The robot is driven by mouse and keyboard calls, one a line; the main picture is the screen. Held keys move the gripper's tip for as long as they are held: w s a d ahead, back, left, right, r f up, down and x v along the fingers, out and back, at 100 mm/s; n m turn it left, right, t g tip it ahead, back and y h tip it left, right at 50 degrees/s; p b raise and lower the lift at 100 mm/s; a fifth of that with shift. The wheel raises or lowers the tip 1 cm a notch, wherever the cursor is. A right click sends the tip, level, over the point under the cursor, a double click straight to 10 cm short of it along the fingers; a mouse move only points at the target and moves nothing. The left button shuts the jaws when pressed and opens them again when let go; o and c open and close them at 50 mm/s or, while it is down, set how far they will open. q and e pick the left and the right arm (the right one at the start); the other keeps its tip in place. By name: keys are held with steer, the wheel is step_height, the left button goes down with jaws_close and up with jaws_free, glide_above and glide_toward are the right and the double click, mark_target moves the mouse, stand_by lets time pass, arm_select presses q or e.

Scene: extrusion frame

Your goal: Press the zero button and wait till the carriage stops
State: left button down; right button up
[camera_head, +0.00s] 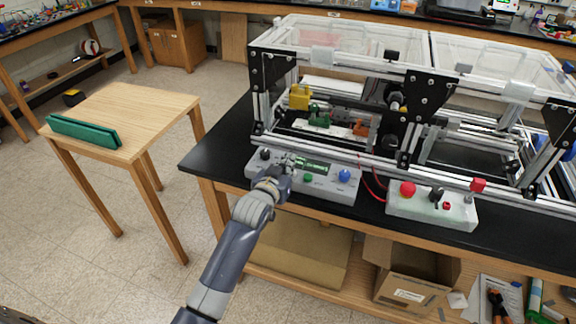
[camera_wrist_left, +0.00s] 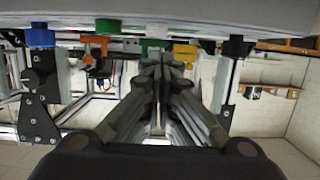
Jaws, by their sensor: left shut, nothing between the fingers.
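A grey control box (camera_head: 330,193) lies on the black bench in front of the extrusion frame (camera_head: 330,148). It carries a black knob (camera_head: 265,154), a small green display (camera_head: 313,164), a green button (camera_head: 308,178) and a blue knob (camera_head: 344,175). My left gripper (camera_head: 287,162) is shut and empty at the box's left part, between black knob and display. In the wrist view its fingertips (camera_wrist_left: 162,58) point towards a white button (camera_wrist_left: 157,29), between the green button (camera_wrist_left: 108,26) and black knob (camera_wrist_left: 235,47). I cannot tell whether they touch it. No zero label is readable.
A second box (camera_head: 430,208) with a red button (camera_head: 407,188) stands to the right. Yellow (camera_head: 299,97), green (camera_head: 319,115) and orange (camera_head: 361,128) blocks sit inside the frame. A wooden table (camera_head: 140,105) with a green object (camera_head: 84,131) stands left.

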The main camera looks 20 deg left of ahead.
arm_select(q)
steer(key=shift+f, duration=0.45)
arm_select(e)
steer(key=shift+r, duration=0.1)
arm_select(q)
steer(key=shift+f, duration=0.1)
steer(key=shift+f+b, duration=0.3)
steer(key=shift+f, duration=0.5)
steer(key=shift+s+f, duration=0.1)
steer(key=shift+s, duration=0.05)
arm_select(e)
steer(key=shift+f, duration=0.3)
arm_select(q)
steer(key=shift+f, duration=0.15)
steer(key=r+p, duration=0.4)
steer(key=r, duration=0.1)
steer(key=shift+w, duration=0.2)
steer(key=b+v, duration=0.2)
steer(key=v, duration=0.8)
arm_select(e)
steer(key=shift+s+d+r, duration=0.25)
steer(key=shift+s+r, duration=0.3)
steer(key=shift+r, duration=0.25)
